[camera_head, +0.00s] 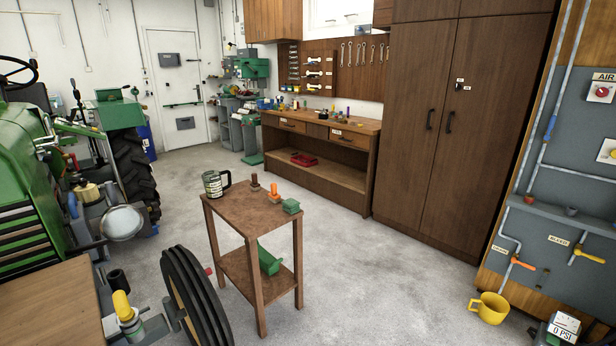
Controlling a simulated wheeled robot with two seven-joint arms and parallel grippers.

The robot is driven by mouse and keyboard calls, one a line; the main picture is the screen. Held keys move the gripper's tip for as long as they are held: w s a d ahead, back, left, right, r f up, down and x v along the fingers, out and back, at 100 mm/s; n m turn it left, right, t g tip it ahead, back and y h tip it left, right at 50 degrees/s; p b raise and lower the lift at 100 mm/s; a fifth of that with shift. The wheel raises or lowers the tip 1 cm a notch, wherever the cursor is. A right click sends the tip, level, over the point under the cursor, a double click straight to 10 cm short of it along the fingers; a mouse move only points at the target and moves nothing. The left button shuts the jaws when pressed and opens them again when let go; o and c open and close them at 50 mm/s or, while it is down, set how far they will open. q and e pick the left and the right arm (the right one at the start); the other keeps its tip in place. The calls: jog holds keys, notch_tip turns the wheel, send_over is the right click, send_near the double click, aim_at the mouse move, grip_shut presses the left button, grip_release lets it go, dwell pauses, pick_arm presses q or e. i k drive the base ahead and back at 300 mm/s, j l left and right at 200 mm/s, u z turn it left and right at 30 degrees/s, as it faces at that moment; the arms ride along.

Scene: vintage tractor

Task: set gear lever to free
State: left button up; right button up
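A green tractor (28,180) stands at the left edge, with a black steering wheel (18,72) at its upper part. No lever is clearly marked as the gear lever, and I cannot tell its position. Thin rods (88,130) show beside the tractor's rear tire (135,172). A yellow-capped part (122,305) stands upright at the lower left, but I cannot tell what it does. Neither of my grippers is in view.
A small wooden table (235,205) with a jug (214,184) stands mid-floor, close to a black ribbed wheel (193,300). A wooden workbench (322,170) and cabinet (430,170) line the back. Concrete floor (375,275) is clear between.

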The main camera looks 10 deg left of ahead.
aim_at(76, 94)
jog(key=i+l+z, duration=0.2)
jog(key=i, duration=1.25)
jog(key=i+l+z, duration=0.25)
jog(key=i, duration=1.2)
jog(key=i+j+u, duration=0.25)
jog(key=i+u, duration=0.2)
jog(key=i, duration=0.15)
jog(key=i+u, duration=0.4)
jog(key=i, duration=0.25)
jog(key=i+l+u, duration=0.1)
jog(key=i+u, duration=0.35)
jog(key=i, duration=0.2)
jog(key=i+l+u, duration=0.4)
jog(key=i, duration=0.2)
jog(key=i+j+u, duration=0.1)
jog(key=i+u, duration=0.25)
jog(key=i, duration=0.15)
jog(key=i+u, duration=0.4)
jog(key=i+l+u, duration=0.35)
jog(key=i, duration=0.15)
jog(key=i+l+u, duration=0.25)
jog(key=i+u, duration=0.15)
jog(key=i+l+u, duration=0.25)
jog(key=i+u, duration=0.25)
jog(key=i+l+u, duration=0.5)
jog(key=k+j, duration=0.05)
jog(key=k, duration=0.05)
